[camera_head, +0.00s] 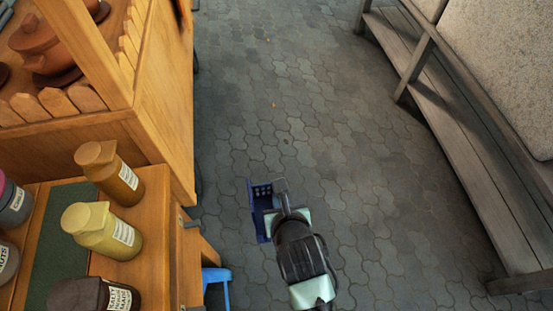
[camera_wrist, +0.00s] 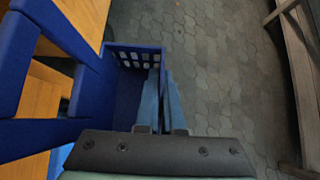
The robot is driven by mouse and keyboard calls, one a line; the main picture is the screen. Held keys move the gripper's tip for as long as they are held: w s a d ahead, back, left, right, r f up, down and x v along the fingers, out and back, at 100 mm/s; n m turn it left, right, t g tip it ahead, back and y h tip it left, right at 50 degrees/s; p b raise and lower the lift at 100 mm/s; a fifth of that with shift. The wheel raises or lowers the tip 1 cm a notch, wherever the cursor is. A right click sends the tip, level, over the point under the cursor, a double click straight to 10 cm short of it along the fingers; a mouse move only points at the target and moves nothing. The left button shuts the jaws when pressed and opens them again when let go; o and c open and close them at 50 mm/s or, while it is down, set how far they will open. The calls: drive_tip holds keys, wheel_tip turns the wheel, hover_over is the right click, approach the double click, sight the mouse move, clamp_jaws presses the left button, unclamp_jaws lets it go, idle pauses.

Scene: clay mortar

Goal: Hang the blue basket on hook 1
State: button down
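The blue basket (camera_head: 259,217) hangs in the air over the paving, right of the wooden stall, in the head view. My gripper (camera_head: 281,188) is at its right side. In the wrist view the basket (camera_wrist: 125,90) fills the left and middle, with a perforated end wall at the top. The two fingers of my gripper (camera_wrist: 161,80) are close together on the basket's right wall, one on each side of it. A small metal piece (camera_head: 187,222) on the stall's right side may be a hook; no number is readable.
Jars such as a yellow one (camera_head: 102,228) stand on the stall's counter (camera_head: 153,190). A blue stool (camera_head: 217,277) is beside the stall, below the counter. A long wooden bench (camera_head: 465,125) lines the right. Paving between them is clear.

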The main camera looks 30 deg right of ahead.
drive_tip(key=s+d+p, duration=0.2)
drive_tip(key=d+p, duration=0.1)
drive_tip(key=d, duration=0.6)
drive_tip(key=shift+s, duration=0.4)
idle(0.4)
drive_tip(key=shift+r, duration=0.1)
